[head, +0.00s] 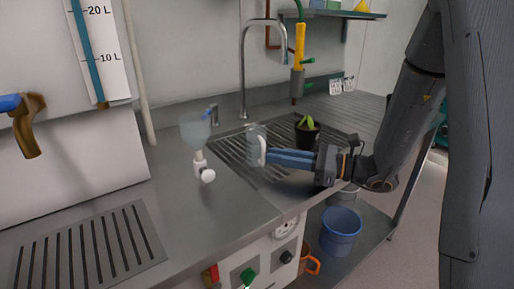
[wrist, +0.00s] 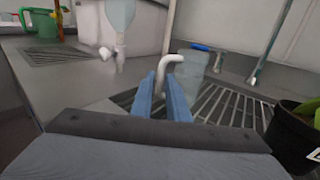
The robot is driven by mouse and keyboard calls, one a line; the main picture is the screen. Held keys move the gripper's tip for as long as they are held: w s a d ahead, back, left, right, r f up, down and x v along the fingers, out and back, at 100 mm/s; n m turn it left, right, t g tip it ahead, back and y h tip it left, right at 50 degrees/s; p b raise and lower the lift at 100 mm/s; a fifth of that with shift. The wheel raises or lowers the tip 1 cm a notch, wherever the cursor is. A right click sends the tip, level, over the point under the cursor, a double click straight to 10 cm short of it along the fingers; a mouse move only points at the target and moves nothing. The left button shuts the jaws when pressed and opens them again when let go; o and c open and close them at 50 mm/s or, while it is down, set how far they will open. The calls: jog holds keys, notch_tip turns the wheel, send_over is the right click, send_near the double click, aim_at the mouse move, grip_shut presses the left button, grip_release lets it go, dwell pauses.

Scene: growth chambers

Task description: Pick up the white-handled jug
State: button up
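The clear jug (head: 251,143) with a white handle (head: 263,150) stands upright at the left part of the slatted sink drainer (head: 262,174). In the wrist view its pale, see-through body (wrist: 194,72) is beyond the fingers, and its hooked white handle (wrist: 170,62) shows at the fingertips. My gripper (head: 270,157) reaches in from the right at handle height. In the wrist view its blue fingers (wrist: 162,88) are apart, one on each side of the handle's lower end, with a gap showing. Whether a finger touches the handle is hard to tell.
A potted plant (head: 306,133) stands on the drainer behind my gripper, close on the right in the wrist view. A funnel-like dispenser with a white valve (head: 201,166) is left of the jug. A tall tap (head: 243,70) rises behind.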

aim_at(258, 150)
jog(key=p+x, duration=0.1)
jog(key=x, duration=0.7)
jog(key=shift+w+a+r, duration=0.1)
jog(key=shift+w+a, duration=0.05)
jog(key=shift+a, duration=0.05)
grip_shut()
jog(key=shift+r, duration=0.15)
